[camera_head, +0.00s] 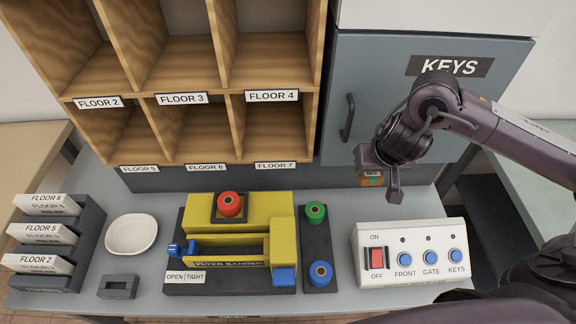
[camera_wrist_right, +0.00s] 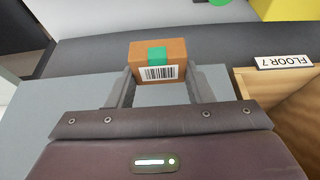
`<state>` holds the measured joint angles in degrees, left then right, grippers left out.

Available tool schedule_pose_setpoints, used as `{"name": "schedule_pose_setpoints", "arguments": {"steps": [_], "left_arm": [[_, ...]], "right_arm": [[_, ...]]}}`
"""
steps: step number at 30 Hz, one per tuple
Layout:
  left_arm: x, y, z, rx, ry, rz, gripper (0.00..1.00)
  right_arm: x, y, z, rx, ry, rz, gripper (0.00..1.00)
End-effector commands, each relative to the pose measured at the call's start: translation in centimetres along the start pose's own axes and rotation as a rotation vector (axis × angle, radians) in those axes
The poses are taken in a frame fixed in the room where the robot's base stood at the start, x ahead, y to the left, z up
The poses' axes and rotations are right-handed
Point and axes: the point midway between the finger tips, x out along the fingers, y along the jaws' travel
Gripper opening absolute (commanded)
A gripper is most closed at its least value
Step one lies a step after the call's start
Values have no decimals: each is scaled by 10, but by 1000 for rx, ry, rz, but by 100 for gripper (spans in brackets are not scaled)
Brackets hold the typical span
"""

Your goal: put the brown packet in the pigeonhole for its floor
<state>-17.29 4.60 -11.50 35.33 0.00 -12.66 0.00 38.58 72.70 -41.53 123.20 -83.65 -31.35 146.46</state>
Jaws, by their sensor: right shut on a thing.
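My right gripper (camera_head: 381,183) is shut on the brown packet (camera_wrist_right: 151,73), holding it in the air in front of the grey keys cabinet, right of the pigeonholes. In the wrist view the packet sits between both fingers, with a green sticker and a barcode on its face; I see no floor name on it. In the head view only a small part of the packet (camera_head: 371,181) shows below the gripper. The wooden pigeonhole unit (camera_head: 225,90) has labels FLOOR 2, 3, 4 above and FLOOR 5, 6, 7 below. The visible holes look empty. My left gripper is not in view.
On the grey counter stand a yellow banding machine (camera_head: 238,214) with a red knob, green and blue buttons beside it, and a white switch panel (camera_head: 410,252). At left are a white dish (camera_head: 132,234) and a rack (camera_head: 75,258) of floor-labelled items. The KEYS cabinet (camera_head: 400,90) is closed.

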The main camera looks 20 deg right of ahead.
Motion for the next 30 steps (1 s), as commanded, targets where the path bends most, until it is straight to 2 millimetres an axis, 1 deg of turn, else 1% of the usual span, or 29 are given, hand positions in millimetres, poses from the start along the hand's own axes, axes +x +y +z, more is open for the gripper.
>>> {"name": "schedule_pose_setpoints", "arguments": {"steps": [3,5,8,12,14,16,17,18,22,24,28,30], "left_arm": [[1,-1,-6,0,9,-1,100],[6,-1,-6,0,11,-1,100],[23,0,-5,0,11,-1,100],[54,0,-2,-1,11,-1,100],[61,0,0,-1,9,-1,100],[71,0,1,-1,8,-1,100],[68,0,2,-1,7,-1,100],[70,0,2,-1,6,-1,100],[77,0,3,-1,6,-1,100],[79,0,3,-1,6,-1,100],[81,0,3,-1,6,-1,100],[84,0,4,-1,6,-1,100]], "right_arm": [[2,0,1,0,0,0,20],[7,0,3,0,-1,0,20],[27,0,12,0,-4,0,20],[64,0,28,1,-6,-1,20],[77,0,34,0,-6,0,20],[94,0,40,1,-6,1,20],[98,1,42,2,-6,2,20],[106,1,45,0,-6,3,20],[131,1,55,0,-3,2,20],[139,0,58,1,-1,2,20],[147,0,61,1,-1,0,20],[155,0,64,-1,-3,1,20]]}}
